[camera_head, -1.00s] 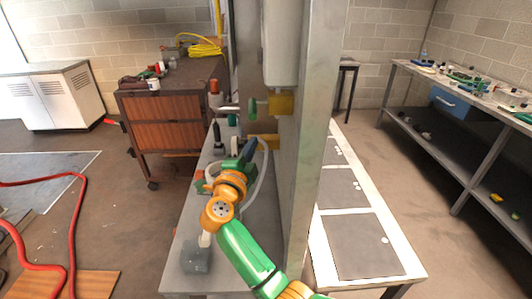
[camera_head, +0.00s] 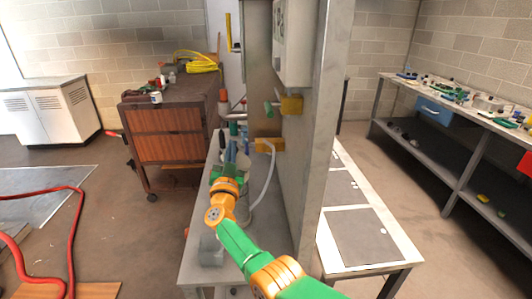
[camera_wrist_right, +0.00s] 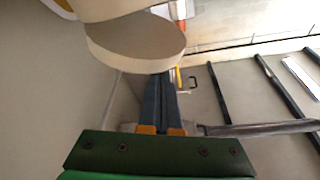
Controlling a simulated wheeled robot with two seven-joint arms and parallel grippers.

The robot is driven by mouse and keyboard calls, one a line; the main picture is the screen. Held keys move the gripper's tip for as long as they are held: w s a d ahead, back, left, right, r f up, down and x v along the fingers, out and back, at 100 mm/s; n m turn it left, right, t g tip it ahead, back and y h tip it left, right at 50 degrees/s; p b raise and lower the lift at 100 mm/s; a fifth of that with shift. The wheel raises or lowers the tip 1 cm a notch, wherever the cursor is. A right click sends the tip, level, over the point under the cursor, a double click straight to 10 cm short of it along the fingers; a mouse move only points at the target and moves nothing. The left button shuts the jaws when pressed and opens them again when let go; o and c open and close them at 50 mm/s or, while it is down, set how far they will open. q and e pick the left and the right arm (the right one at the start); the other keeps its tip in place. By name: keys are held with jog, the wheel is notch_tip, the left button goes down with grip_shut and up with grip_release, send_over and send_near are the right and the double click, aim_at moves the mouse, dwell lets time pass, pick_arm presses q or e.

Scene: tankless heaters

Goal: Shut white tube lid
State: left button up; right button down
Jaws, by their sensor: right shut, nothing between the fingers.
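My right gripper (camera_head: 231,152) reaches over the grey bench from below in the head view. In the right wrist view its two blue-grey fingers (camera_wrist_right: 161,98) lie side by side, shut, with nothing between them. A pale round disc (camera_wrist_right: 140,45), which looks like the white tube's lid, is right at the fingertips and covers part of them. Whether they touch is unclear. A pale rounded body (camera_wrist_right: 105,8) shows above the disc, cut off by the frame. In the head view the tube and lid are mostly hidden by my arm. My left gripper is not in view.
A metal panel (camera_head: 318,130) stands upright along the right of the bench (camera_head: 195,260), carrying a white heater (camera_head: 293,45) and a yellow fitting (camera_head: 268,145). A white hose (camera_head: 266,185) curves down beside my gripper. A grey block (camera_head: 211,250) sits near the bench's front.

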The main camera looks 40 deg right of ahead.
aim_at(223, 158)
jog(key=n, duration=0.2)
jog(key=f+n+t+y, duration=0.1)
jog(key=n, duration=0.1)
jog(key=n+y, duration=0.1)
jog(key=n, duration=0.1)
jog(key=shift+w+a+f+n+t, duration=0.25)
jog(key=shift+w+a+n+t, duration=0.05)
jog(key=shift+a+n+t, duration=0.1)
jog(key=shift+w+a+f+n+y+b, duration=0.2)
jog(key=shift+a+f+n+y+b, duration=0.2)
jog(key=shift+n, duration=0.4)
jog(key=shift+w+a+f+b, duration=0.2)
jog(key=shift+a+f+b, duration=0.05)
jog(key=shift+f+b, duration=0.2)
